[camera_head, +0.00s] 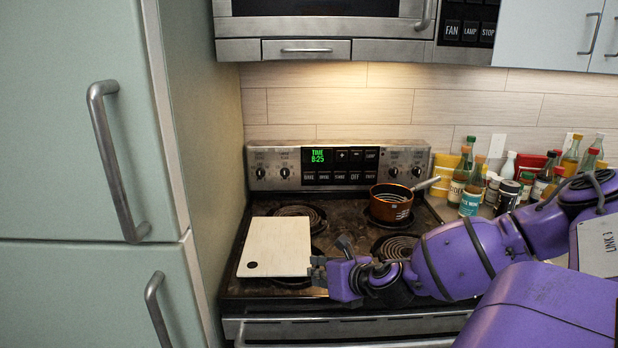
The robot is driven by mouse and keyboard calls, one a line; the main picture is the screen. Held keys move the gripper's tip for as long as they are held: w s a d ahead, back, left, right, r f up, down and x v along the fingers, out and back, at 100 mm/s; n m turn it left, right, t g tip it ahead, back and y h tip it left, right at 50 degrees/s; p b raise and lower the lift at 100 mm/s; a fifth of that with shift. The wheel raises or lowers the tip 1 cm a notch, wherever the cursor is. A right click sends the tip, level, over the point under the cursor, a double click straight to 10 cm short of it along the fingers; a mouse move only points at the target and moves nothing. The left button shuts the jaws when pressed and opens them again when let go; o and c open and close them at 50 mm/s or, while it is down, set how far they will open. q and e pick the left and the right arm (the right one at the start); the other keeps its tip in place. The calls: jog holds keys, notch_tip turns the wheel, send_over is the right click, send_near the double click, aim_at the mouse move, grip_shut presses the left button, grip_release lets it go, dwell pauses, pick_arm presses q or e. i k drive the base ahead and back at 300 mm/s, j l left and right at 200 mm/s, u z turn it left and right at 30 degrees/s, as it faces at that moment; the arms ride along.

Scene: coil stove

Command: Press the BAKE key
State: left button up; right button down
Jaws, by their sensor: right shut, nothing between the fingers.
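The BAKE key (309,178) is a small dark key at the left end of the lower row on the stove's back panel (338,166). A green clock display reading 8:25 sits just above it. My right gripper (322,264) is shut and empty, over the front of the cooktop at the right edge of the cutting board. It is nearer to me than the panel and appears well below the key in the picture, not touching it. The key is in full view. My left gripper is not in view.
A pale cutting board (274,246) lies on the left of the cooktop (335,228). A copper pot (391,204) stands on the back right burner, its handle pointing right. Bottles and jars (470,195) crowd the right counter. A microwave (325,25) hangs above; a fridge (75,150) is at left.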

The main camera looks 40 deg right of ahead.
aim_at(308, 176)
jog(key=i+l, duration=0.5)
jog(key=l, duration=0.15)
jog(key=i+l, duration=0.5)
jog(key=l, duration=0.15)
